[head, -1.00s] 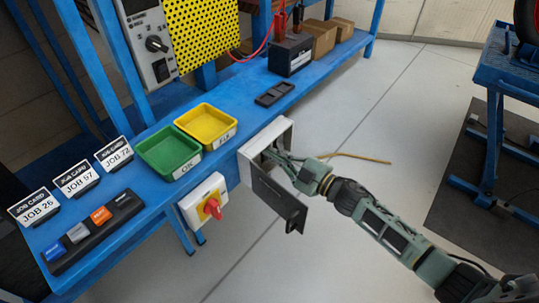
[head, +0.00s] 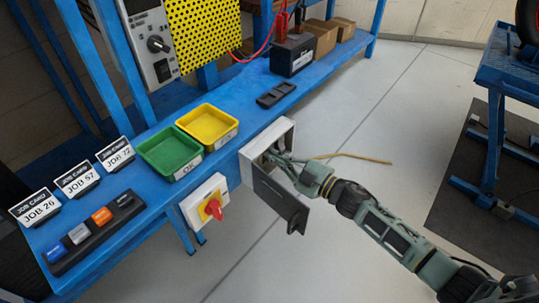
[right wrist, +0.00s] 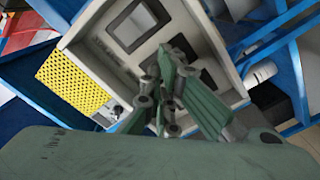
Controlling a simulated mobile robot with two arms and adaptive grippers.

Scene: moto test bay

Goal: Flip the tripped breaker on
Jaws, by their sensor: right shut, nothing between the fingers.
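The pale breaker box (head: 286,132) is fixed to the bench's front edge, its dark door (head: 270,200) hanging open. My right gripper (head: 277,157) reaches into the box opening, shut and empty. I cannot tell whether the fingertips touch a breaker, nor which breaker is tripped. My left gripper is not in view.
A red-and-yellow rotary switch (head: 214,207) sits left of the box on the bench front. Green (head: 148,151) and yellow (head: 184,123) trays, job cards (head: 77,180) and a black battery (head: 291,62) stand on the blue bench.

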